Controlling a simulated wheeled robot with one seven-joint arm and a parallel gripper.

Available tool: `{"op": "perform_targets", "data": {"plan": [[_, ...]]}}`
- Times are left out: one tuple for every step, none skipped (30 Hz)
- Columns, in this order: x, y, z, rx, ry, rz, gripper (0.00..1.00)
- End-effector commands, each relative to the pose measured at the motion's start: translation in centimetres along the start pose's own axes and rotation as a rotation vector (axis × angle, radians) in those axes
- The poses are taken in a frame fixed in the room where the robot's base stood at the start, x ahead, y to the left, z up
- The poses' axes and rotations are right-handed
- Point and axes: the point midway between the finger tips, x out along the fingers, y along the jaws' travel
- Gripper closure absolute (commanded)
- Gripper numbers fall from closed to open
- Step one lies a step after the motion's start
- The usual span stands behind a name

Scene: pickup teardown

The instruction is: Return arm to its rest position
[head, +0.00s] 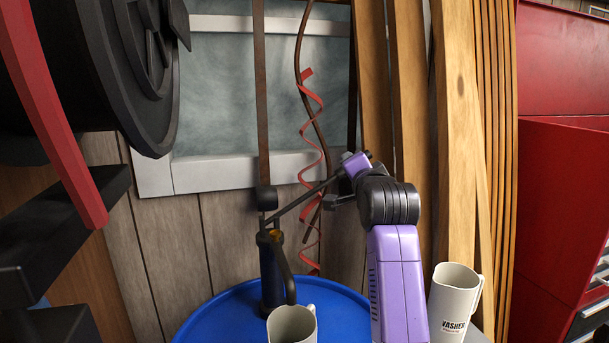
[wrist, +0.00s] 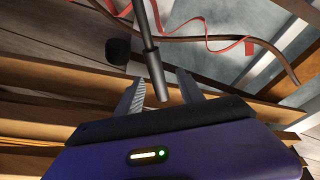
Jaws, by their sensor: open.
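My purple arm rises at the right of centre in the head view, with my gripper (head: 337,188) at its far end, pointing left. In the wrist view, my gripper (wrist: 159,77) is open, its two grey fingers apart. A dark rod with a thicker end (wrist: 151,65) lies between the fingers; I cannot tell whether it touches either one. In the head view this rod (head: 297,202) looks like the lever of a dark hand pump (head: 271,270) standing on a blue drum. My gripper is above and to the right of the pump body.
The blue drum top (head: 345,318) has a pale mug (head: 291,326) in front. Another lettered mug (head: 453,303) stands right of my arm. Wooden planks (head: 457,120) lean close behind my arm. A red spiral strip (head: 317,140) hangs near my gripper. A red cabinet (head: 563,190) is at right.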

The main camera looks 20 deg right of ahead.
Motion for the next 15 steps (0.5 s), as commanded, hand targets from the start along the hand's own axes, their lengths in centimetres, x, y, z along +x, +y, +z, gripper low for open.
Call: {"op": "perform_targets", "data": {"plan": [[0.0,0.0,0.0,-0.001,0.0,0.0,0.55],[0.0,0.0,0.0,-0.005,0.0,0.0,0.55],[0.0,0.0,0.0,-0.015,0.001,-0.001,0.55],[0.0,-0.1,-0.1,-0.026,0.004,-0.006,0.55],[0.0,-0.3,-0.2,-0.04,0.01,-0.014,0.55],[0.0,-0.7,-0.5,-0.062,0.02,-0.029,0.55],[-0.1,-1.2,-0.7,-0.081,0.03,-0.045,0.55],[-0.3,-1.8,-1.2,-0.1,0.045,-0.065,0.55],[-0.6,-2.6,-1.8,-0.123,0.066,-0.093,0.55],[-0.9,-3.3,-2.2,-0.141,0.082,-0.115,0.55],[-1.3,-4.1,-2.7,-0.162,0.102,-0.139,0.55],[-2.0,-4.6,-2.9,-0.205,0.131,-0.176,0.55],[-2.6,-4.5,-2.8,-0.239,0.15,-0.197,0.55],[-3.1,-4.3,-2.6,-0.267,0.163,-0.213,0.55],[-3.6,-3.9,-2.3,-0.299,0.178,-0.228,0.55]]}}
